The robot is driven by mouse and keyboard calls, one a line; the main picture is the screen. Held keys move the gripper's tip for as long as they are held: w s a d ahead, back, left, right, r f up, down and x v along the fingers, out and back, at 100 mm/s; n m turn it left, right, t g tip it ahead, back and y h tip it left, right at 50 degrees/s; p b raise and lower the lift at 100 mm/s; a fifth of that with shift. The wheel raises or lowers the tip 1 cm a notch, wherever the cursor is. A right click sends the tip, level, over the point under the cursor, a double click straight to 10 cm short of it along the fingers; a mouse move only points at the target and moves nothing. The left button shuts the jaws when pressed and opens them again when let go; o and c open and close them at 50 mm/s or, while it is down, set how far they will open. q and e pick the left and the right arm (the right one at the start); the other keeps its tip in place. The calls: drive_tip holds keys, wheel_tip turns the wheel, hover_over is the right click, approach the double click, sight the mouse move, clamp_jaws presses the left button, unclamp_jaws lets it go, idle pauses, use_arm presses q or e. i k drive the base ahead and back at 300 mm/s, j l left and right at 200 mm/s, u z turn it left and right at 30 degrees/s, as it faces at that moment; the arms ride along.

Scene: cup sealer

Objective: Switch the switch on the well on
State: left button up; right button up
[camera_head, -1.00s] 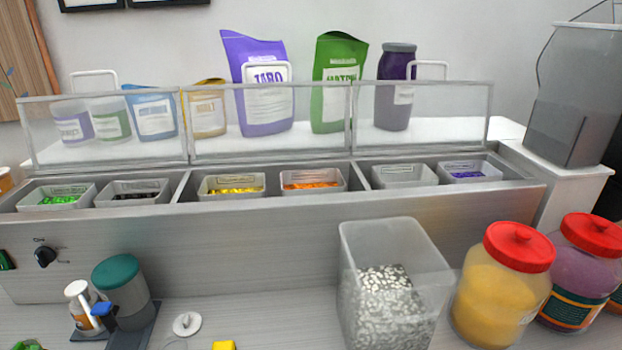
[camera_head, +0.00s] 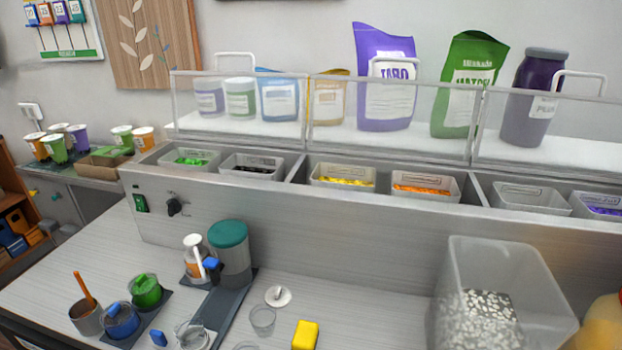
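The steel topping well (camera_head: 330,222) runs along the back of the counter, with several clear bins set in its top. On the left end of its front panel is a green switch (camera_head: 141,203). Just right of it is a black rotary knob (camera_head: 176,206). Whether the green switch is on or off is too small to tell. Neither of my grippers is in view.
A teal-lidded canister (camera_head: 229,252) and a pump bottle (camera_head: 196,258) stand in front of the panel. Lidded cups (camera_head: 145,290), a yellow block (camera_head: 305,335) and a clear bin (camera_head: 497,290) are on the counter. The strip below the switch is bare.

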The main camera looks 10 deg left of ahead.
sight(141, 207)
drive_tip(key=u, duration=1.35)
drive_tip(key=i+j+z, duration=0.15)
drive_tip(key=i+j, duration=0.5)
drive_tip(key=i+j+z, duration=0.15)
drive_tip(key=i+j, duration=0.4)
drive_tip(key=j, duration=0.15)
